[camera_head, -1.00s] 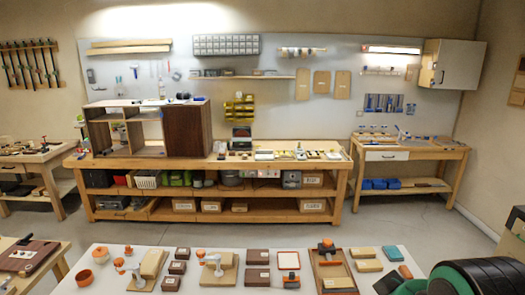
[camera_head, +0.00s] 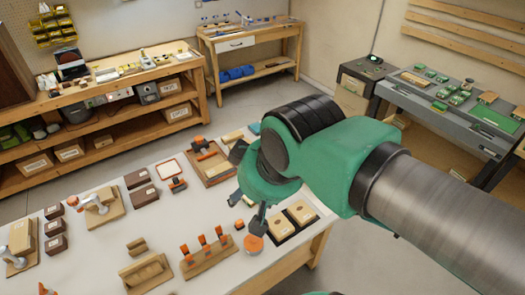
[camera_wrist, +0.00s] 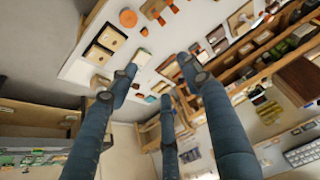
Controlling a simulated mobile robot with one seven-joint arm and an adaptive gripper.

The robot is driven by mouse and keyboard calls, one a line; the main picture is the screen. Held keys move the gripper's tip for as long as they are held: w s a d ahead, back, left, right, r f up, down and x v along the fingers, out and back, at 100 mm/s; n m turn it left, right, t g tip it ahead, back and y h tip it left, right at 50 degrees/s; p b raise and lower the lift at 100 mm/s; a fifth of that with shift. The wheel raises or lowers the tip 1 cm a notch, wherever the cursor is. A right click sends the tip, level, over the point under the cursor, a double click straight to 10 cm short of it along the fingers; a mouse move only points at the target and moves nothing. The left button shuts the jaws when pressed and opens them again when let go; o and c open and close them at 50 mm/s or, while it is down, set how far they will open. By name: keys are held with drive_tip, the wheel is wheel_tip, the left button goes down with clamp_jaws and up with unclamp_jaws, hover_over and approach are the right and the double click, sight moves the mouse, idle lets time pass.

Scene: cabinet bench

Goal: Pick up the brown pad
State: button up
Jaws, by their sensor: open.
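My gripper (camera_head: 250,185) has long dark fingers below the green wrist, over the right part of the white table (camera_head: 90,270). In the wrist view the fingers (camera_wrist: 160,75) are spread, with nothing held between them. Dark brown blocks (camera_head: 144,195) lie on the table left of the gripper. A tan block (camera_head: 233,137) lies beyond it, partly hidden by the arm. Two tan pads (camera_head: 283,226) sit in black frames near the table's right edge; they also show in the wrist view (camera_wrist: 98,55). I cannot tell which piece is the brown pad.
An orange round piece (camera_head: 252,244) lies under the gripper. Orange-handled tools in a wooden rack (camera_head: 208,253) and a wooden clamp tray (camera_head: 212,160) are nearby. A grey bench (camera_head: 455,110) stands at the right.

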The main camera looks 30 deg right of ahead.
drive_tip(key=shift+w, duration=0.1)
drive_tip(key=w+d+r+g+p, duration=0.1)
drive_tip(key=w+d+r, duration=0.15)
drive_tip(key=w, duration=0.65)
drive_tip(key=w+d+r+g+p, duration=0.15)
drive_tip(key=w+d, duration=0.25)
drive_tip(key=w, duration=0.5)
drive_tip(key=w+d+f+n+p, duration=0.1)
drive_tip(key=w+d+f, duration=0.2)
drive_tip(key=w+d, duration=0.4)
drive_tip(key=w+d+f+p, duration=0.15)
drive_tip(key=w+d, duration=0.25)
drive_tip(key=w, duration=0.5)
drive_tip(key=w+d+f+g+p, duration=0.2)
drive_tip(key=w+d+f, duration=0.9)
drive_tip(key=d+f, duration=0.25)
drive_tip(key=w+d+f+p, duration=0.1)
drive_tip(key=d+f, duration=0.5)
drive_tip(key=f, duration=0.3)
drive_tip(key=w+d+f+n+g, duration=0.1)
drive_tip(key=d+f, duration=0.4)
drive_tip(key=f, duration=0.5)
drive_tip(key=shift+w+d+p, duration=0.4)
drive_tip(key=shift+w, duration=0.1)
drive_tip(key=shift+f, duration=0.15)
drive_tip(key=shift+f, duration=4.2)
